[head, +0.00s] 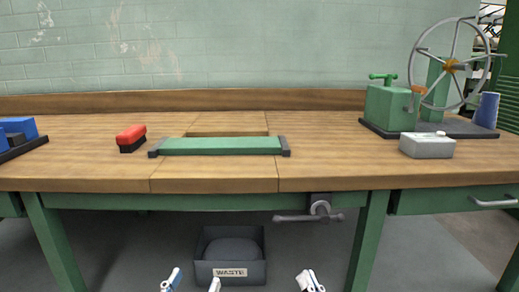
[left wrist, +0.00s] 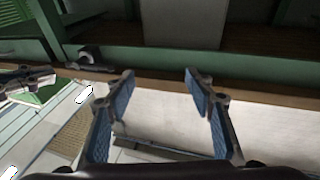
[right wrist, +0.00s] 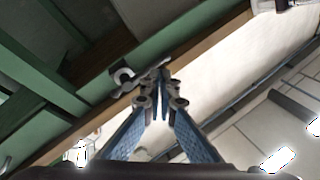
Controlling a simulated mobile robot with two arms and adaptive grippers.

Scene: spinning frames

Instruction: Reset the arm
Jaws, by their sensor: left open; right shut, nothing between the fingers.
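My left gripper (head: 192,283) shows at the bottom edge of the head view, low in front of the bench. In the left wrist view (left wrist: 158,82) its two blue-padded fingers stand wide apart with nothing between them. My right gripper (head: 310,281) is also at the bottom edge of the head view, to the right of the left one. In the right wrist view (right wrist: 161,80) its fingertips are together and hold nothing. Both grippers are clear of the objects on the bench top. Most of both arms is out of the head view.
The wooden bench (head: 90,172) bears a red brush (head: 131,136), a green bar (head: 221,146), a green spinning machine with a wheel (head: 388,106), a grey box (head: 427,147) and a blue cone (head: 487,110). A vise handle (head: 320,209) juts out in front. A waste bin (head: 204,272) stands below.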

